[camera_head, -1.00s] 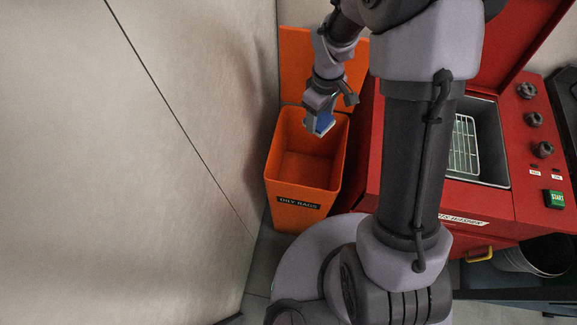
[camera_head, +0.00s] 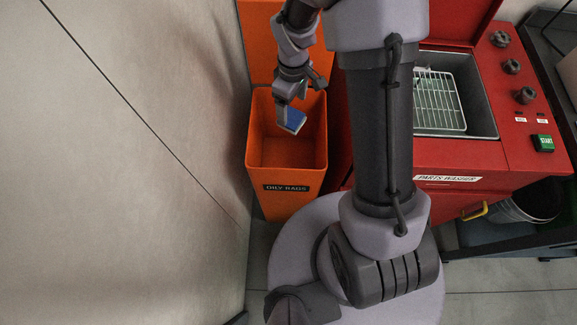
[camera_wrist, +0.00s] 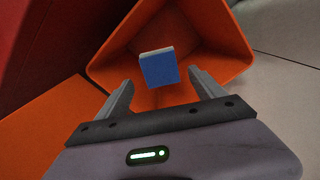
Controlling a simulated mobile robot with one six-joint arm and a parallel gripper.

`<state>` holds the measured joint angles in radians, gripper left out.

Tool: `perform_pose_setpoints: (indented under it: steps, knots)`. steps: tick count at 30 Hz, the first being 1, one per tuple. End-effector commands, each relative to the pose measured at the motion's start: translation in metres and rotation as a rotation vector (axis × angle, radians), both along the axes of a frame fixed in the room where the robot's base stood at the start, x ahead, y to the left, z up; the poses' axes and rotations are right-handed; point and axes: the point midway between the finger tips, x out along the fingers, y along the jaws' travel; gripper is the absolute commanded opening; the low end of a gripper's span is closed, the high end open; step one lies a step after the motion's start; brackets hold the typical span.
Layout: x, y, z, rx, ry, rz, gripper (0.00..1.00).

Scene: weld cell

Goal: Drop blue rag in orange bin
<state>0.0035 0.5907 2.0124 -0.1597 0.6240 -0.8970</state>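The orange bin (camera_head: 292,187), labelled OILY RAGS, stands open against the wall in the head view. Its rim (camera_wrist: 222,76) surrounds the scene below my gripper in the wrist view. The blue rag (camera_head: 292,121) is a small folded block with a pale edge, at the bin's mouth just below my gripper (camera_head: 290,102). In the wrist view the fingers of my gripper (camera_wrist: 160,78) are spread, and the blue rag (camera_wrist: 158,69) shows beyond the fingertips with gaps on both sides. It appears apart from the fingers, over the bin's inside.
A red parts washer (camera_head: 450,158) with its lid up and a wire rack (camera_head: 438,103) stands right of the bin. A pale wall (camera_head: 130,170) is close on the left. A bucket (camera_head: 520,208) sits low at the right.

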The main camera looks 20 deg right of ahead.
Motion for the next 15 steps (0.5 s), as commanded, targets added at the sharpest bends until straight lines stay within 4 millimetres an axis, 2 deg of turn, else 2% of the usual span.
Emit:
perform_pose_setpoints:
  steps: [10, 13, 15]
  knots:
    - [0.0, 0.0, 0.004, 0.0, 0.0, 0.0, 0.84]
    - [0.001, 0.0, 0.024, 0.0, -0.003, -0.001, 0.84]
    - [0.001, 0.0, 0.047, 0.0, -0.004, -0.001, 0.84]
